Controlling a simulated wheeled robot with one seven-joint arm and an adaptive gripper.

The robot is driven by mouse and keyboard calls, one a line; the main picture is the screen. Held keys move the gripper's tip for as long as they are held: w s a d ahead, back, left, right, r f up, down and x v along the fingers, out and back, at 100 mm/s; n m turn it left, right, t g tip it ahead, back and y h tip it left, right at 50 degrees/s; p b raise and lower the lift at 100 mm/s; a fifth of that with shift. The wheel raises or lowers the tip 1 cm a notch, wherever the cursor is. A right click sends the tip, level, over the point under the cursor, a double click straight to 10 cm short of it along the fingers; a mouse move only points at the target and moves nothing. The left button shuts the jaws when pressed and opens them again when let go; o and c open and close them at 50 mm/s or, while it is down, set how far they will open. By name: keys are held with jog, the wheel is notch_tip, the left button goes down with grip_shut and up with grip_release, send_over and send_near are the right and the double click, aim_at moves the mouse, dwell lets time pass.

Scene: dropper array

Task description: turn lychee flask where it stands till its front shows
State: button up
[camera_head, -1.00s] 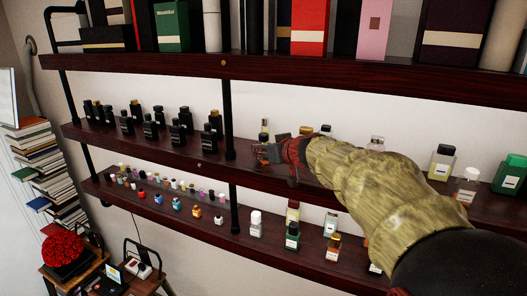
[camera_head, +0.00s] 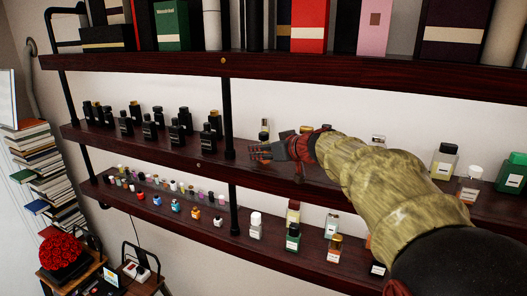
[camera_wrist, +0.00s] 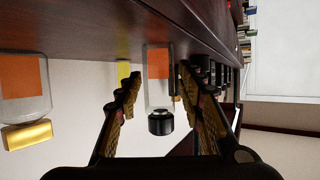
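In the wrist view, which looks upside down, a clear bottle with a black cap and an orange label (camera_wrist: 158,62) stands on the shelf between the two fingers of my gripper (camera_wrist: 158,74). The fingers are apart, with a gap on the bottle's left; the right finger is close to it, and I cannot tell if it touches. No name is legible, so I cannot confirm this is the lychee flask.
A gold-capped bottle with an orange label (camera_wrist: 25,90) stands to the left in the wrist view. A small bottle (camera_head: 264,130) stands behind my gripper. Black bottles (camera_head: 150,130) fill the shelf left of the post (camera_head: 228,120). The upper shelf (camera_head: 300,72) runs above my arm.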

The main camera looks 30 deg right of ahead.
jog(key=shift+o, duration=0.5)
jog(key=shift+s+r, duration=0.1)
jog(key=shift+s+d+r, duration=0.1)
jog(key=shift+s+r, duration=0.05)
jog(key=shift+s, duration=0.2)
jog(key=v, duration=1.1)
